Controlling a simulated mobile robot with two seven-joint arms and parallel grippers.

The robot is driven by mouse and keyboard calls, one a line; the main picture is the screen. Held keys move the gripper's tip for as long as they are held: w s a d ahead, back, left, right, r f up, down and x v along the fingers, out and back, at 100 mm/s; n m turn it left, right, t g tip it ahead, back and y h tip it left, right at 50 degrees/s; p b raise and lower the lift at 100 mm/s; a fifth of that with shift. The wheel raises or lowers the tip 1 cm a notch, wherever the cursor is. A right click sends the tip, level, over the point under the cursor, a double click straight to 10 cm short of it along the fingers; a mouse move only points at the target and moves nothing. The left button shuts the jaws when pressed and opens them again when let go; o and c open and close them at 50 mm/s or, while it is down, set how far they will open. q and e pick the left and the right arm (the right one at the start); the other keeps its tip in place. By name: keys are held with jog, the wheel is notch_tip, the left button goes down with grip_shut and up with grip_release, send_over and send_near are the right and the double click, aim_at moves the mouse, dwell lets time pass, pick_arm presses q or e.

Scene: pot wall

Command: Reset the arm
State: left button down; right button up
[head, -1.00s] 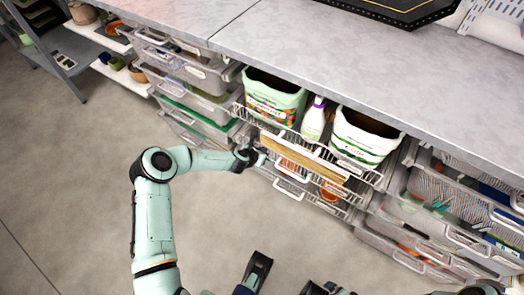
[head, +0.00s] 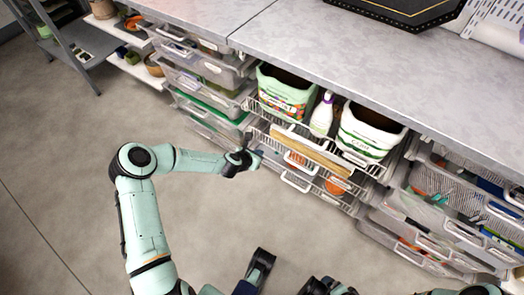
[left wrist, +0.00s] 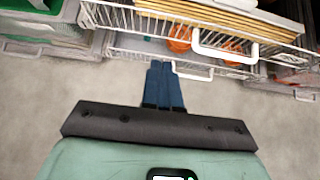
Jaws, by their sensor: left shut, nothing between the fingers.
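My left arm reaches in from the left in the head view. Its gripper (head: 250,159) is shut and empty, just in front of the wire basket drawers (head: 262,128) under the counter. In the left wrist view, the dark blue fingers (left wrist: 161,68) are pressed together, with nothing between them. They point at a white drawer handle (left wrist: 192,72) of the lower wire basket; whether they touch it cannot be told.
The wire drawers hold a green-white bin (head: 283,93), a spray bottle (head: 322,115), a white bin (head: 366,133) and wooden boards (head: 312,150). Clear plastic drawers (head: 205,68) stand on both sides. A grey counter (head: 330,60) lies above. The floor (head: 60,170) on the left is free.

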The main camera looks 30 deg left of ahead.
pick_arm(q)
jog(key=shift+s+r, duration=0.4)
jog(key=shift+s, duration=0.1)
pick_arm(e)
jog(key=shift+s+a+r, duration=0.2)
jog(key=shift+s+a, duration=0.05)
jog(key=shift+s, duration=0.15)
